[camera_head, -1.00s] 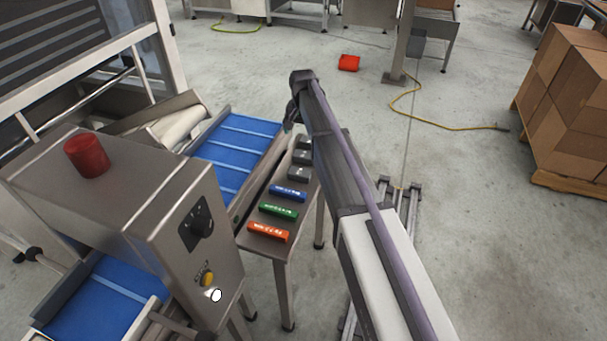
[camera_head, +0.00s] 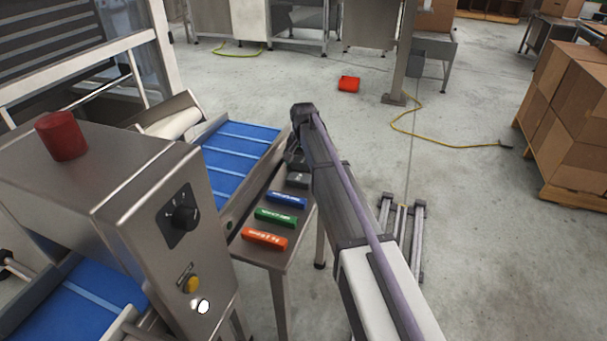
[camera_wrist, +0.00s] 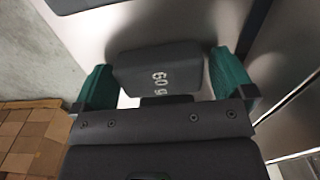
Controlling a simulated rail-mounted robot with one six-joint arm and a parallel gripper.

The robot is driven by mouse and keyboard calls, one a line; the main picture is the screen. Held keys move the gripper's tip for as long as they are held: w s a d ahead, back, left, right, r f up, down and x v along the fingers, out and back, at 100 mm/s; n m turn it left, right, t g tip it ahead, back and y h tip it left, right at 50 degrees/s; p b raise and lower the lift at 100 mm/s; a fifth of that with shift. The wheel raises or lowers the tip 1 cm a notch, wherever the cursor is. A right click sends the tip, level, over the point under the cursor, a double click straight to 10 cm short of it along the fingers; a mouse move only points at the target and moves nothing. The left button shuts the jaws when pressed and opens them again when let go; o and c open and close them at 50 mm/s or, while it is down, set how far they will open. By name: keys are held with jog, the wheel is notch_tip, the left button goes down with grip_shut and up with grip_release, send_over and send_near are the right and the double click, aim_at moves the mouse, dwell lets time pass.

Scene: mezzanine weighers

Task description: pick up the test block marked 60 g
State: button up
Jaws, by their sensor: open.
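The dark grey test block marked 60 g (camera_wrist: 150,62) lies flat on the metal stand in the wrist view, its white marking readable. My gripper (camera_wrist: 162,78) is open, with one teal finger on each side of the block. I cannot tell whether either touches. In the head view my gripper (camera_head: 295,150) is over the far end of the stand. One dark grey block (camera_head: 298,180) shows there below it; I cannot read its marking.
Blue (camera_head: 287,201), green (camera_head: 276,217) and orange (camera_head: 265,239) blocks lie nearer on the narrow stand (camera_head: 277,262). Another dark block (camera_wrist: 78,4) is at the wrist view's top edge. The blue conveyor (camera_head: 236,150) runs close along the stand's left side.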

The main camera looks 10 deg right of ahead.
jog(key=c, duration=0.8)
